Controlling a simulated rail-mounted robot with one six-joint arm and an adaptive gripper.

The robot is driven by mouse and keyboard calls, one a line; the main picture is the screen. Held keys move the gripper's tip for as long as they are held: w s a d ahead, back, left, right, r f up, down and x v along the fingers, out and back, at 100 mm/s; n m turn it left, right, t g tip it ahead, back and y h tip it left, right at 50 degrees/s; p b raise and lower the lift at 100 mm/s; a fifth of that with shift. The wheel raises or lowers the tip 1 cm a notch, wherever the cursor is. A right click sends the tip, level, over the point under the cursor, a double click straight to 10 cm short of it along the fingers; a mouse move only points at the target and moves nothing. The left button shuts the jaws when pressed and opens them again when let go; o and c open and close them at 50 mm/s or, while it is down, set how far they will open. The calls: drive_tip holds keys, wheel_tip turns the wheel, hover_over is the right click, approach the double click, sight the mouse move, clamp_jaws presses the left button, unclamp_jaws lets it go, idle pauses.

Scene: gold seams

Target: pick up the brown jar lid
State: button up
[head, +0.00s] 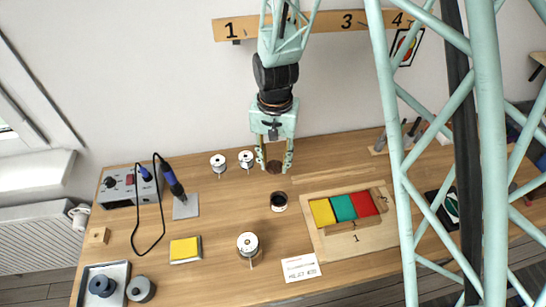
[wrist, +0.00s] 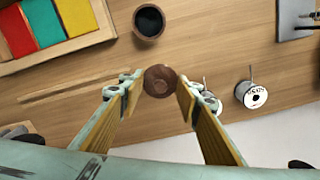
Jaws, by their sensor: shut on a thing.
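The brown jar lid (wrist: 160,81) is a small round disc between the two fingertips of my gripper (wrist: 158,88) in the wrist view. In the head view the lid (head: 274,167) shows as a dark brown disc at the tips of my gripper (head: 274,163). My gripper is shut on the lid, with a fingertip at each side of it. Whether the lid touches the table cannot be told. A small dark open jar (head: 279,201) stands on the table in front of the lid; it also shows in the wrist view (wrist: 149,22).
A wooden tray with yellow, green and red blocks (head: 354,238) lies to the right. Spools (head: 218,162) stand left of my gripper, and another spool (head: 248,244) is nearer the front. A soldering station (head: 128,186) is at the left. Bare table lies around the jar.

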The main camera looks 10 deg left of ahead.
drive_tip(key=s+d, duration=0.3)
drive_tip(key=s, duration=0.4)
drive_tip(key=s+d, duration=0.3)
drive_tip(key=s, duration=0.4)
drive_tip(key=shift+s+d+b, duration=0.3)
drive_tip(key=shift+s+d, duration=0.1)
drive_tip(key=w+a+r+p, duration=0.2)
drive_tip(key=w+a, duration=0.1)
drive_tip(key=w, duration=0.3)
drive_tip(key=shift+a+r+p, duration=0.15)
drive_tip(key=shift+r+p, duration=0.1)
drive_tip(key=shift+p, duration=0.05)
drive_tip(key=shift+f, duration=0.15)
drive_tip(key=shift+f+b, duration=1)
drive_tip(key=shift+f, duration=0.9)
drive_tip(key=shift+f+b, duration=0.65)
drive_tip(key=shift+b, duration=0.3)
idle(2.3)
